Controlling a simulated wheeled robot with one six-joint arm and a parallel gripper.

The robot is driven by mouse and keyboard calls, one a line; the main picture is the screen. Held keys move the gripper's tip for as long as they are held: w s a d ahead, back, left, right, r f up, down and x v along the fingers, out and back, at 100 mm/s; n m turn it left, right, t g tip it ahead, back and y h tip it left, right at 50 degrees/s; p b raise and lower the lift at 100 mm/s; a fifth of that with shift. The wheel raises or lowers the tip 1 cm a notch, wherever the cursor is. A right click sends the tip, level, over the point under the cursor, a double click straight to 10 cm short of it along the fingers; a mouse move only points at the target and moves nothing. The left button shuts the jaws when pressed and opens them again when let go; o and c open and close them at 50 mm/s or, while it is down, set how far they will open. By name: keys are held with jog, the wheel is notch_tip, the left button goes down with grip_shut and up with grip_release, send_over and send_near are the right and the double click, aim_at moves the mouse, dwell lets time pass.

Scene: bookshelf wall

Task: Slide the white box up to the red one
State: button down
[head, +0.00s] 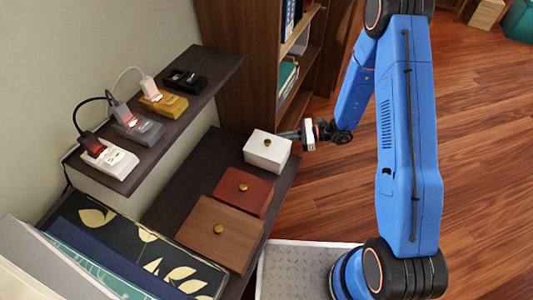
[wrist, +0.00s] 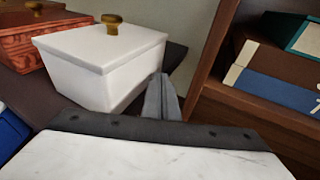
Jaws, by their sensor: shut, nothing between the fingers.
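The white box (head: 267,150) has a lid with a brass knob and sits on the dark lower shelf, near its far end. The red box (head: 243,192), also with a brass knob, sits on the same shelf nearer to me, with a gap between the two. In the wrist view the white box (wrist: 103,60) fills the upper left, with the red box (wrist: 38,30) behind it at the left edge. My gripper (head: 289,134) is shut and empty at the far right side of the white box. Its fingertips (wrist: 161,92) are close beside the box; I cannot tell if they touch it.
A brown wooden box (head: 220,233) sits on the near side of the red box. An upper shelf (head: 213,77) holds several plugs and sockets. A bookcase (head: 240,60) stands just beyond the white box. The wooden floor (head: 470,150) to the right is open.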

jog(key=shift+s+a, duration=0.15)
jog(key=shift+s, duration=2.9)
jog(key=shift+s, duration=0.75)
jog(key=shift+w, duration=0.15)
jog(key=shift+w, duration=1.9)
jog(key=v, duration=1.7)
jog(key=shift+d, duration=0.3)
